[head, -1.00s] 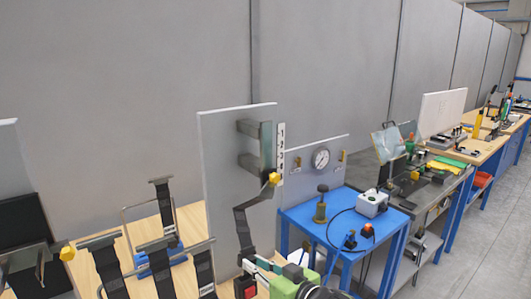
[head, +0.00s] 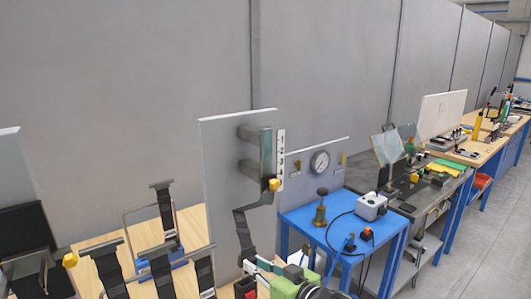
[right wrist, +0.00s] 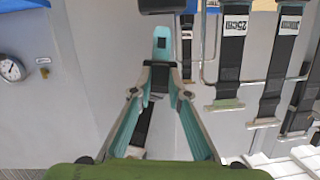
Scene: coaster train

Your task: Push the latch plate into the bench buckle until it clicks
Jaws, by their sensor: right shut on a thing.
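My right gripper (right wrist: 160,78) has teal fingers shut on the latch plate (right wrist: 162,48), whose slotted tongue points away from the palm. A dark strap (right wrist: 141,128) hangs behind the fingers. In the head view this strap (head: 241,222) runs from a bracket with a yellow knob down to my right gripper (head: 250,266). A black part (right wrist: 162,5), which looks like the bench buckle, stands at the top edge of the wrist view, just beyond the tongue. In the head view a dark and red block (head: 245,289) shows at the bottom, partly cut off. My left gripper is not in view.
Several other straps hang from a metal rail (right wrist: 250,79) at the right of the wrist view. A grey panel (head: 222,160) stands behind the held strap. A blue table (head: 305,217) with a gauge stands to the right.

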